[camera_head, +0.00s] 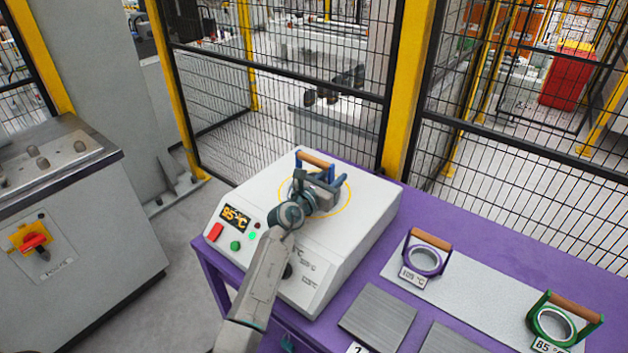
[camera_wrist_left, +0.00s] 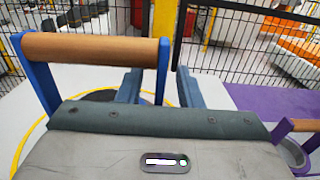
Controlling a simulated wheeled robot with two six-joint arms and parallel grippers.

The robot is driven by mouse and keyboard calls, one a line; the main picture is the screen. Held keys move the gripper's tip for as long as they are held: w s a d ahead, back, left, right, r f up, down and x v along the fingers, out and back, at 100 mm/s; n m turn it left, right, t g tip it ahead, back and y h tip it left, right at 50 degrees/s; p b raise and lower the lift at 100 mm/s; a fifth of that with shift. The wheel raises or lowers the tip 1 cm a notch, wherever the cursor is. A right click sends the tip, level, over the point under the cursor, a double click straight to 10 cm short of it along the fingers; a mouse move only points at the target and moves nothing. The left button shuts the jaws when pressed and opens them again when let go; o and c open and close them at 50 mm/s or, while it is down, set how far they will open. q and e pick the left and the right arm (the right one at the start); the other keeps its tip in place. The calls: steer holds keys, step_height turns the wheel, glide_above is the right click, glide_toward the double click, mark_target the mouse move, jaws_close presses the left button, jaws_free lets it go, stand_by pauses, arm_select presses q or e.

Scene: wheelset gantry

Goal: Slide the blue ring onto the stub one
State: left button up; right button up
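The ring itself is mostly hidden behind my left gripper (camera_head: 338,187). In the left wrist view the blue frame with its brown bar (camera_wrist_left: 92,49) is large at the left. My left gripper's fingers (camera_wrist_left: 158,88) are apart, and one blue handle post shows in line with the gap between them. I cannot tell whether they touch it. My right gripper is not in view. I cannot make out stub one.
A purple ring (camera_head: 424,260) and a green ring (camera_head: 553,325) lie on a grey plate (camera_head: 480,297) on the purple table (camera_head: 410,345). A dark square pad (camera_head: 378,318) lies nearby. A grey cabinet (camera_head: 70,240) stands left. Mesh fencing (camera_head: 280,95) closes the back.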

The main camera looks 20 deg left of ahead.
arm_select(q)
steer(key=shift+w+d+f, duration=0.1)
steer(key=shift+w+d, duration=0.1)
steer(key=shift+w, duration=0.35)
steer(key=shift+s, duration=0.1)
jaws_close()
steer(key=shift+r, duration=0.2)
